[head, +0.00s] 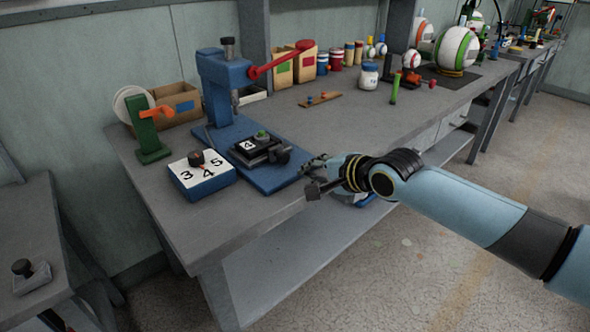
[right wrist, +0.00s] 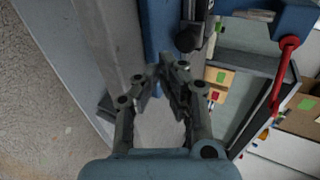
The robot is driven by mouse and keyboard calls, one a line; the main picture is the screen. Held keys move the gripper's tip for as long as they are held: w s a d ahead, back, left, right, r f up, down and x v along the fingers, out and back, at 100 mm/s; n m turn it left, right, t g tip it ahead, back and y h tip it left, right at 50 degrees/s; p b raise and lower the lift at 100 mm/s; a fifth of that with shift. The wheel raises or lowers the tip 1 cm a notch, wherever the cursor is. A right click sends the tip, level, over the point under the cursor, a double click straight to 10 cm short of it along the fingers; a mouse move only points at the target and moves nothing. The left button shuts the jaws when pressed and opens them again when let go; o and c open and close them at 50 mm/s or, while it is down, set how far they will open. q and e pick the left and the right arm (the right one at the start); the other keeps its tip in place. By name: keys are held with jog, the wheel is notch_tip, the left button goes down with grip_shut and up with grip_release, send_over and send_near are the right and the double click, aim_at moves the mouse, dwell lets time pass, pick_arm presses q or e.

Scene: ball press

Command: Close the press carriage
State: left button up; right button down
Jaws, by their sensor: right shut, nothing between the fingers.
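The blue press (head: 215,85) with a red lever stands on the workbench. Its dark carriage (head: 258,150) lies on the blue base plate (head: 272,182), in front of the press column, with a "4" label, a green spot on top and a black knob (head: 280,155) at its near right. My right gripper (head: 312,178) is beside the right edge of the base plate, apart from the knob. Its fingers (right wrist: 168,75) are shut and empty in the right wrist view, where the base plate (right wrist: 158,35) shows beyond them. My left gripper is out of view.
A blue box with a numbered white dial (head: 200,170) sits left of the base plate. A green stand with an orange handle (head: 148,130) is behind it. A wooden strip (head: 320,101) and a jar (head: 368,76) are farther back. Bare bench top lies right of the press.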

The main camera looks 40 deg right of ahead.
aim_at(267, 142)
jog(key=w, duration=0.2)
jog(key=w+f+b, duration=0.1)
jog(key=w, duration=0.1)
jog(key=shift+w, duration=0.25)
jog(key=shift+w+a, duration=0.1)
jog(key=shift+w, duration=0.65)
jog(key=shift+w, duration=0.4)
jog(key=w+b, duration=0.1)
jog(key=w, duration=0.2)
jog(key=w+b, duration=0.1)
jog(key=w, duration=0.3)
jog(key=w+a+b, duration=0.1)
jog(key=w, duration=0.3)
jog(key=shift+f, duration=0.1)
jog(key=shift+w+r, duration=0.1)
jog(key=shift+r, duration=0.1)
